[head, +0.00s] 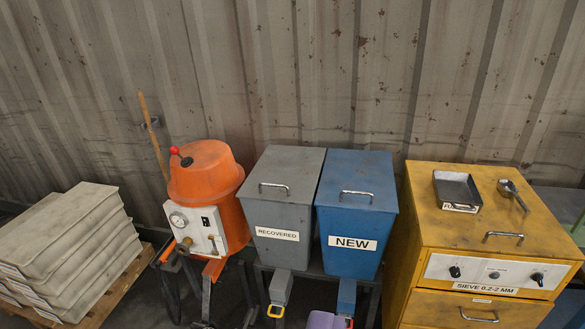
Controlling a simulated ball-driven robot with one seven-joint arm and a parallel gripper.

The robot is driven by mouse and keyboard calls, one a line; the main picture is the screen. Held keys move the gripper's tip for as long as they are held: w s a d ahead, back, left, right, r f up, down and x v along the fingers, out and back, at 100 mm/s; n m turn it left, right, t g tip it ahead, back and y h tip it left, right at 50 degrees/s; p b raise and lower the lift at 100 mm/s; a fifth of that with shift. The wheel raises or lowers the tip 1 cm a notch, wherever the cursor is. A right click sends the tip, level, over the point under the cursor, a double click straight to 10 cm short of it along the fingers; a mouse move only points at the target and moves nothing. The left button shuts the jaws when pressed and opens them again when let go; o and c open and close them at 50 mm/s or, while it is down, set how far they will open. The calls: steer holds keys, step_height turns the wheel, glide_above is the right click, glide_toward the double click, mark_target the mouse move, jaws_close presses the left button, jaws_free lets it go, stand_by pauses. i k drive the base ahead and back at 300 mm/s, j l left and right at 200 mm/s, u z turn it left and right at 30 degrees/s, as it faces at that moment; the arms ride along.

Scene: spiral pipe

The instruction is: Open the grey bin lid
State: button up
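The grey bin (283,253) stands in the middle of the head view, with a "RECOVERED" label on its front. Its grey lid (290,165) lies flat and shut on top. A metal bar handle (273,187) sits near the lid's front edge.
A blue bin (357,180) labelled "NEW" stands close beside the grey one on the right. An orange machine (207,176) is close on the left. A yellow sieve cabinet (420,222) carries a tray and scoop. Stacked sacks (75,240) lie far left. A corrugated wall (290,70) is behind.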

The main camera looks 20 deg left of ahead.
mark_target(283, 174)
steer(key=i+j, duration=0.2)
steer(key=i, duration=0.2)
steer(key=i+j, duration=0.2)
steer(key=i, duration=0.25)
steer(key=i+j, duration=0.15)
steer(key=i, duration=0.25)
steer(key=i+j, duration=0.2)
steer(key=i, duration=0.25)
steer(key=i+j, duration=0.2)
steer(key=i, duration=0.2)
